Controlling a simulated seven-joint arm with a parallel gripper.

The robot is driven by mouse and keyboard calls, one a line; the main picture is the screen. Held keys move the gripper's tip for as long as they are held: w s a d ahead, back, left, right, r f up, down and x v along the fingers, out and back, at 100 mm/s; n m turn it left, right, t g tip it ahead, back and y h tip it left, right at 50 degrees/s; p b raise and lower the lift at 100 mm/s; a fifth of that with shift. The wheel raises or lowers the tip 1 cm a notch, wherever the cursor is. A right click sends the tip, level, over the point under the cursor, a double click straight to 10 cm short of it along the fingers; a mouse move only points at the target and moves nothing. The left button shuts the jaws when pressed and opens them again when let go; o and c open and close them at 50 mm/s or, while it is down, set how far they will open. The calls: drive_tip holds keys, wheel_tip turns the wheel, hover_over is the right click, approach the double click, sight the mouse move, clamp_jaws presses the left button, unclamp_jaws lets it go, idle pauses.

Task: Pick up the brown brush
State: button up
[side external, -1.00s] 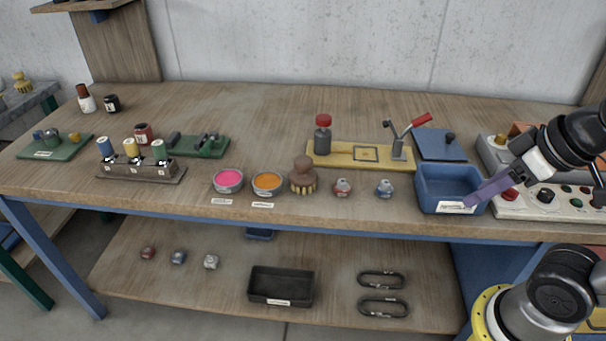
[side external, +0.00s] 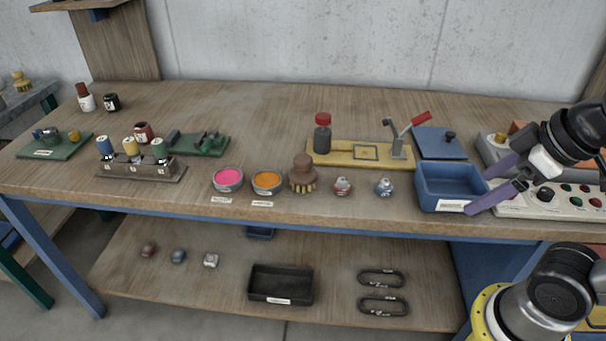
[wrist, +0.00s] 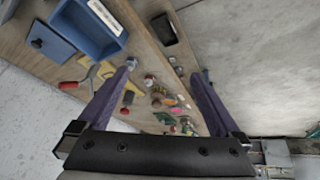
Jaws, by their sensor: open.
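The brown brush (side external: 303,174) stands upright on the table near its front edge, with a round brown knob on top and pale bristles below. It is right of the orange dish (side external: 267,182). My gripper (side external: 479,189) is at the right, by the blue bin, well to the right of the brush. Its two purple fingers are spread apart with nothing between them. In the wrist view my gripper (wrist: 160,85) is also open, and the brush is too small there to make out surely.
The blue bin (side external: 425,190) is beside my fingers. Two small round pieces, one red-white (side external: 342,187) and one blue-white (side external: 384,187), stand between brush and bin. A pink dish (side external: 228,179) is further left.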

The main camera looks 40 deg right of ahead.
drive_tip(key=w+r+n, duration=0.5)
drive_tip(key=r, duration=0.2)
drive_tip(key=w+a+r+n+g, duration=0.1)
drive_tip(key=w+r+n, duration=0.45)
drive_tip(key=w, duration=0.65)
drive_tip(key=n+g, duration=0.3)
drive_tip(key=n, duration=0.3)
hover_over(304, 173)
drive_tip(key=d, duration=0.2)
wheel_tip(304, 173, down, 12)
drive_tip(key=shift+g, duration=0.7)
drive_tip(key=f, duration=0.8)
drive_tip(key=w+f, duration=0.1)
drive_tip(key=f, duration=0.3)
drive_tip(key=shift+a+f, duration=0.35)
drive_tip(key=shift+w+a+f, duration=0.1)
drive_tip(key=shift+a+f, duration=0.05)
drive_tip(key=shift+f, duration=1.35)
drive_tip(key=shift+a+f, duration=0.15)
drive_tip(key=shift+f, duration=1.3)
